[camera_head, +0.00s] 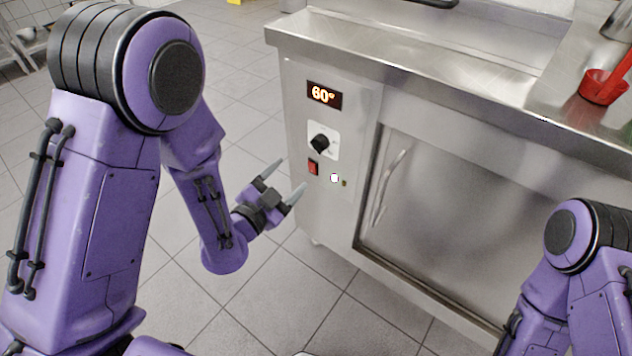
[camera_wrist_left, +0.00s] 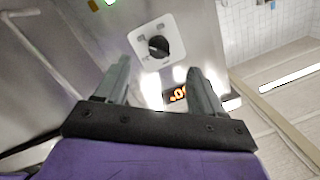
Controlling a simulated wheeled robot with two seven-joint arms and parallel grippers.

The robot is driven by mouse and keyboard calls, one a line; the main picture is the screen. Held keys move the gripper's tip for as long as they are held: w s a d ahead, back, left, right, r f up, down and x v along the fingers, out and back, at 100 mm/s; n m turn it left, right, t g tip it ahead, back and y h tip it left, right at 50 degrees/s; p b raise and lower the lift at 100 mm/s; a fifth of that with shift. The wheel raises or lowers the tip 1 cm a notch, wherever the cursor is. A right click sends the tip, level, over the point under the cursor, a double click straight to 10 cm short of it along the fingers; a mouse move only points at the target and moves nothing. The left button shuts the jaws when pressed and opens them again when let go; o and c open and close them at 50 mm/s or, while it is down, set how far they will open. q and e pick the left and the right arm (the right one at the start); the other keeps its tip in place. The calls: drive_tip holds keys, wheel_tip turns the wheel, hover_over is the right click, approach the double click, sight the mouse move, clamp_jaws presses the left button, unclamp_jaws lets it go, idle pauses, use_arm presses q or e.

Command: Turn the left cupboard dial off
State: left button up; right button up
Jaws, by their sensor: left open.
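The black dial (camera_head: 320,143) sits on a white square plate on the left front panel of the steel cupboard (camera_head: 365,110). A lit display (camera_head: 324,95) above it reads about 60°. My left gripper (camera_head: 284,180) is open and empty, below and left of the dial, its fingers pointing toward the panel. In the left wrist view the dial (camera_wrist_left: 158,46) shows just beyond and between my fingertips (camera_wrist_left: 158,68), apart from them. Part of the lit display (camera_wrist_left: 180,94) shows between the fingers. My right arm is at the lower right, its gripper out of frame.
A red switch (camera_head: 313,168) and a small round white light (camera_head: 334,178) sit under the dial. A cupboard door with a vertical handle (camera_head: 390,188) is to the right. The steel worktop edge overhangs the panel. A red scoop (camera_head: 603,86) lies on top. Tiled floor is clear at left.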

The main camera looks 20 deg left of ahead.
sight(317, 147)
use_arm(q)
drive_tip(key=shift+m+t+h, duration=0.3)
drive_tip(key=shift+m+h, duration=0.1)
drive_tip(key=shift+m, duration=0.2)
drive_tip(key=x, duration=1.1)
drive_tip(key=shift+s+d+r, duration=0.1)
drive_tip(key=shift+d+r, duration=0.25)
drive_tip(key=c, duration=1)
